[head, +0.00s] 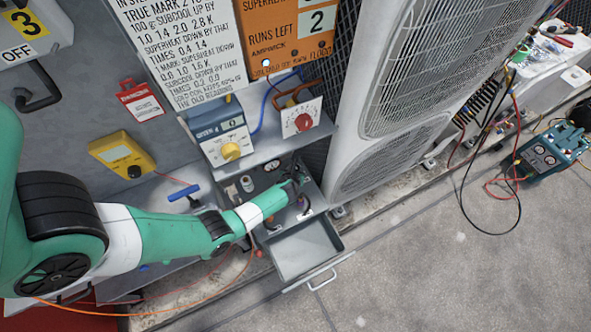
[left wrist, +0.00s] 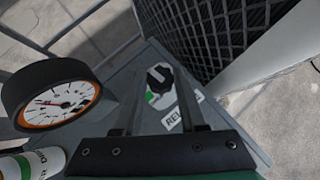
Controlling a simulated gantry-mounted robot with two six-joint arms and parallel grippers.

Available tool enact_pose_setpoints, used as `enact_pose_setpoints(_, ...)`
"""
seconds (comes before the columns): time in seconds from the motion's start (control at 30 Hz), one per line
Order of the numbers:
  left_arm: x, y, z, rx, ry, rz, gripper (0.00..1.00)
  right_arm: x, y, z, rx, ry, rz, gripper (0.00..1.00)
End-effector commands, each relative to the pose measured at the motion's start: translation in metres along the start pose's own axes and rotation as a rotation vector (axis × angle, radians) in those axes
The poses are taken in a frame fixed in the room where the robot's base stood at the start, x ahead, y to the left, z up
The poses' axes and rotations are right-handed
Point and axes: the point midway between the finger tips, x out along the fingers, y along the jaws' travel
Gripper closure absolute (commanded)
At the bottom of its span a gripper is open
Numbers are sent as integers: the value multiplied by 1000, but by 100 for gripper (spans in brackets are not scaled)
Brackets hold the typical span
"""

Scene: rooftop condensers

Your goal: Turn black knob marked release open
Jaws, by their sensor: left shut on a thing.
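The black knob (left wrist: 160,79) shows in the left wrist view between the tips of my two dark fingers. It has a white and green mark beside it. A white label (left wrist: 184,114) starting with "REL" lies next to it, partly hidden by a finger. My left gripper (left wrist: 158,88) is shut on the knob. In the head view my left gripper (head: 300,185) reaches the back right of the grey shelf, and it hides most of the knob there. My right gripper is in neither view.
A round gauge (left wrist: 58,97) with an orange rim stands left of my fingers. A grey open drawer (head: 306,250) juts out below. The large white condenser unit (head: 385,150) stands close on the right. A yellow meter (head: 122,154) and a red-dial box (head: 301,119) are nearby.

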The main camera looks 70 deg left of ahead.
Motion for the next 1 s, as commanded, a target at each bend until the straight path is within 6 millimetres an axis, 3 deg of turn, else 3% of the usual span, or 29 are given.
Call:
enact_pose_setpoints(0.47, 6, -7, -3, -297, -2, 294, 100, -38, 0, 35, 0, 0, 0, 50)
enact_pose_setpoints(1.0, 10, -10, -3, -632, 0, 629, 100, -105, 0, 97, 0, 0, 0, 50)
